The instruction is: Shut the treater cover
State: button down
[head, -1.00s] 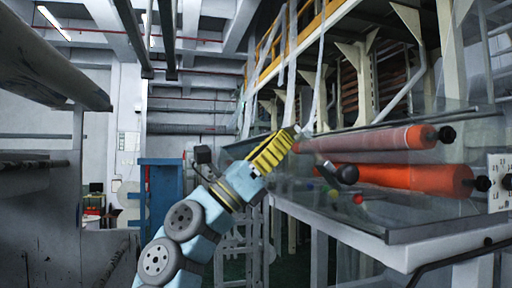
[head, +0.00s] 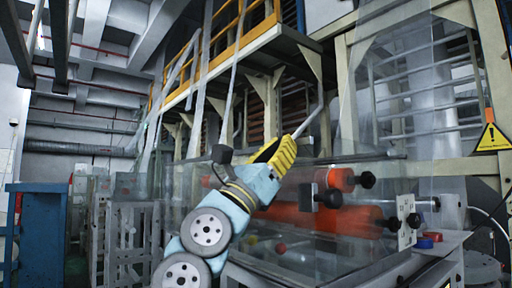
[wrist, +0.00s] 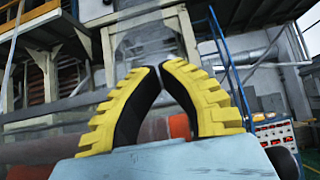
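The treater cover seems to be the clear panel (head: 345,250) around the orange rollers in the head view. Its exact edges, and how far open it stands, are hard to tell. A dark handle-like block (head: 326,196) shows in front of the rollers. My gripper (head: 292,143), with yellow ribbed fingers, is raised to the left of and above this block in the picture, and seems apart from it. In the wrist view, my gripper (wrist: 160,67) has its curved fingertips drawn together, with nothing seen between them.
Orange rollers (head: 345,220) lie behind the clear panel. A white control plate (head: 408,222) stands to their right, beside red and blue round parts (head: 430,239). A yellow warning sign (head: 491,137) hangs on the frame at right. A blue cabinet (head: 40,230) stands at left.

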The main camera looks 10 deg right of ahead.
jog(key=shift+w+d+f, duration=0.1)
jog(key=shift+w+d, duration=0.15)
jog(key=shift+d, duration=0.2)
